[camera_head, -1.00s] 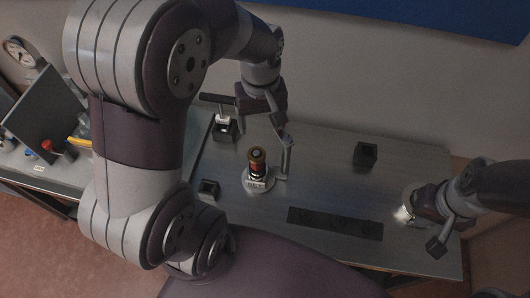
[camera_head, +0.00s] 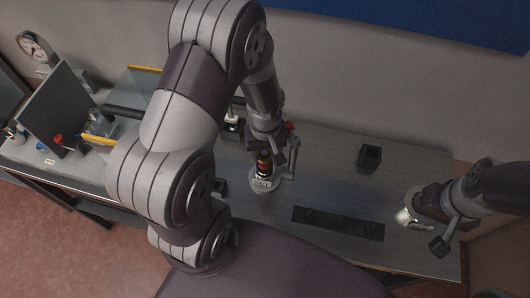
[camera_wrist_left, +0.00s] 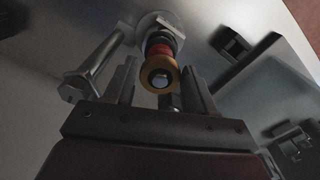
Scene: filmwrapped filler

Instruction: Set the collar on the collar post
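The collar post stack (camera_head: 264,165) stands upright on a round white base (camera_head: 262,184) near the table's middle. In the left wrist view, the stack shows a brass ring (camera_wrist_left: 160,72) at its near end, with red and dark rings behind it. I cannot tell which ring is the collar. My left gripper (camera_head: 266,146) is just above the stack. In the left wrist view its two fingers (camera_wrist_left: 160,88) stand apart, on either side of the stack's top; contact is not clear. My right gripper (camera_head: 422,222) is at the table's right, by a shiny metal piece (camera_head: 403,217); its grip is unclear.
A grey upright rod (camera_head: 294,158) stands close to the right of the stack. A black open box (camera_head: 369,157) sits behind right, and a dark strip (camera_head: 337,223) lies in front. A grey panel (camera_head: 56,108) and gauge (camera_head: 34,45) are at the left.

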